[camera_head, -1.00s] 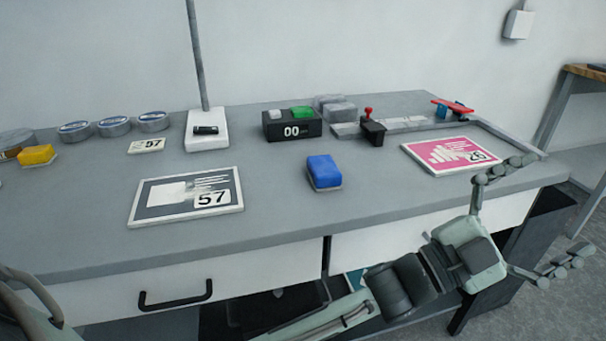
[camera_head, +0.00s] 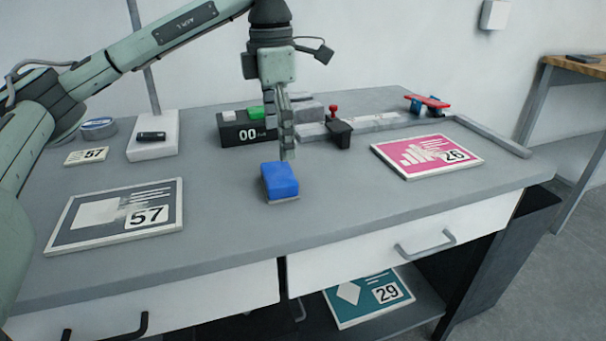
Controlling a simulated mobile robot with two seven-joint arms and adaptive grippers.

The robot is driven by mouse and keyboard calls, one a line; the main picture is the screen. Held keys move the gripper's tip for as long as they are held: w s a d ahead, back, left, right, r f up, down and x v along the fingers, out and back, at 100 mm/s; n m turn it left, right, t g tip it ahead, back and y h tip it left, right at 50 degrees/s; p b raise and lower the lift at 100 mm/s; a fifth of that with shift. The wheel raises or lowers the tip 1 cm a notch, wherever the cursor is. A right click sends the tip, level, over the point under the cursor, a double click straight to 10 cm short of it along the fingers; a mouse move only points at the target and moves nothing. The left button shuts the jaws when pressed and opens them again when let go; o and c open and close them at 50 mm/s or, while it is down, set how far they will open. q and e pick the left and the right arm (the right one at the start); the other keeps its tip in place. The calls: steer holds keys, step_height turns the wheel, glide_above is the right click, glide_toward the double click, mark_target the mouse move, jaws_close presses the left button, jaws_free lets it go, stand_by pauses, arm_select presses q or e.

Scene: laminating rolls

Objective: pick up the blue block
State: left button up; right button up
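The blue block (camera_head: 279,181) lies on the grey tabletop near its front edge, on a thin pale underside layer. My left gripper (camera_head: 287,150) points down from above. Its fingertips end at the block's far right edge in the picture, just above or behind it. I cannot tell whether they touch it. The fingers line up edge-on, so their gap is hidden. The block appears to rest on the table. My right gripper is out of view.
A black counter box (camera_head: 240,130) stands behind the gripper, with a red-knobbed black stamp (camera_head: 338,130) to the right. A dark 57 card (camera_head: 118,216) lies left and a pink 26 card (camera_head: 428,155) right. Tabletop around the block is clear.

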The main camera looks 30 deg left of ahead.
mark_target(278, 172)
arm_select(q)
steer(key=shift+s+a+f, duration=0.15)
steer(key=shift+a, duration=0.35)
steer(key=f, duration=0.7)
steer(key=shift+d, duration=0.35)
steer(key=c, duration=1.2)
